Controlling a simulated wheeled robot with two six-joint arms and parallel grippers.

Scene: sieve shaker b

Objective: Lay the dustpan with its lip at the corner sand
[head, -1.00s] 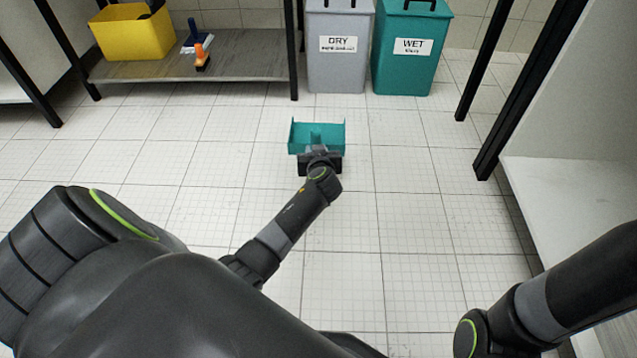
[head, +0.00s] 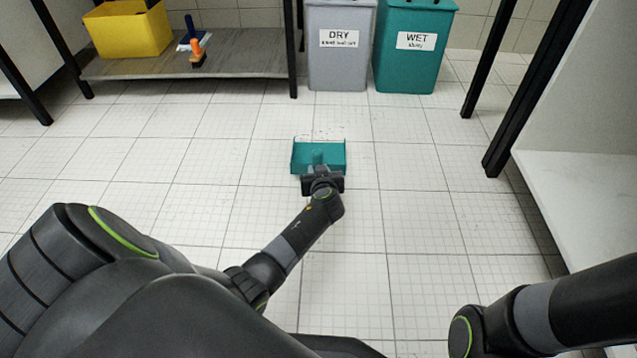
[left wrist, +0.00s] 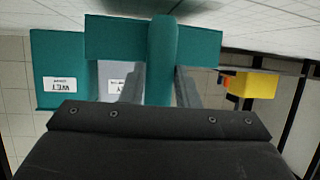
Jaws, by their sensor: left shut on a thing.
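The teal dustpan (head: 333,157) is in the middle of the head view, its open side facing away from me. It looks low over the floor; I cannot tell if its lip touches. My left gripper (head: 320,181) is behind it, shut on its handle. In the left wrist view, which is upside down, the teal handle (left wrist: 161,60) runs between the two fingers (left wrist: 158,88) and the pan spreads across the top.
A low shelf (head: 240,66) at left holds a yellow bucket (head: 128,32) and an orange-handled brush (head: 197,54). A white shelf (head: 575,205) stands at right. Floor around the dustpan is clear.

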